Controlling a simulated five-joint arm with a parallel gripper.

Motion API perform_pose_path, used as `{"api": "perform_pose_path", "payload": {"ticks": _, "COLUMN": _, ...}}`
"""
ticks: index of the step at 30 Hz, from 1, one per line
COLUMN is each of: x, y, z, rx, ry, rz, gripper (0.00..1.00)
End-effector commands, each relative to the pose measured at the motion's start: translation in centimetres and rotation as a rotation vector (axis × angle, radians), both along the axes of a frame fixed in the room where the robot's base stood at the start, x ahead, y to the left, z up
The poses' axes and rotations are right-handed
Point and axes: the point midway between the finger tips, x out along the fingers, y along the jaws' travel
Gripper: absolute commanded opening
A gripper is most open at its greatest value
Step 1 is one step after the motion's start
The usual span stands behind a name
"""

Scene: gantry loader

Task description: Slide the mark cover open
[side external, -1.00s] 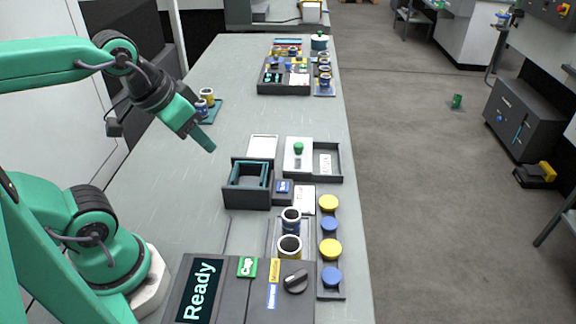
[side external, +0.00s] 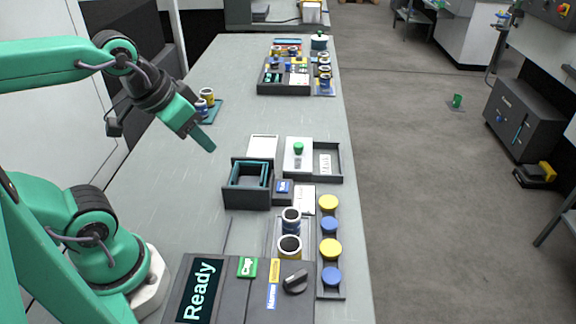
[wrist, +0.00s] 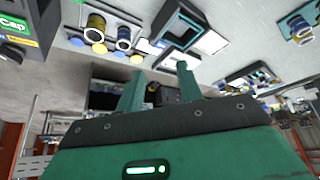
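The mark cover (side external: 294,163) is a white plate with a green knob (side external: 298,148), lying in the left part of a dark shallow frame (side external: 341,165) in the side view. A label with dark lettering (side external: 325,164) shows in the frame to the right of the cover; its wording is too small to read surely. My gripper (side external: 205,140) hangs above the bench, left of the cover and well apart from it. In the wrist view my gripper (wrist: 160,88) has its two green fingers spread with nothing between them. I cannot surely pick out the cover in the wrist view.
A dark box with a teal inner frame (side external: 228,195) stands left of and in front of the cover. Yellow and blue caps sit in a strip (side external: 334,291) nearer the front. A control panel reading Ready (side external: 198,290) is at the front. The bench (side external: 165,180) is clear on the left.

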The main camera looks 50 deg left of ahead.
Motion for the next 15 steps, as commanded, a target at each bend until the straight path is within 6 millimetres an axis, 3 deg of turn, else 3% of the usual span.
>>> {"api": "perform_pose_path", "payload": {"ticks": 2, "x": 0.0, "y": 0.0, "z": 0.0, "rx": 0.0, "ry": 0.0, "rz": 0.0, "gripper": 0.36}}
{"api": "perform_pose_path", "payload": {"ticks": 4, "x": 0.0, "y": 0.0, "z": 0.0, "rx": 0.0, "ry": 0.0, "rz": 0.0, "gripper": 0.48}}
{"api": "perform_pose_path", "payload": {"ticks": 15, "x": 2.1, "y": 0.2, "z": 1.0, "rx": -0.003, "ry": 0.038, "rz": 0.014, "gripper": 0.49}}
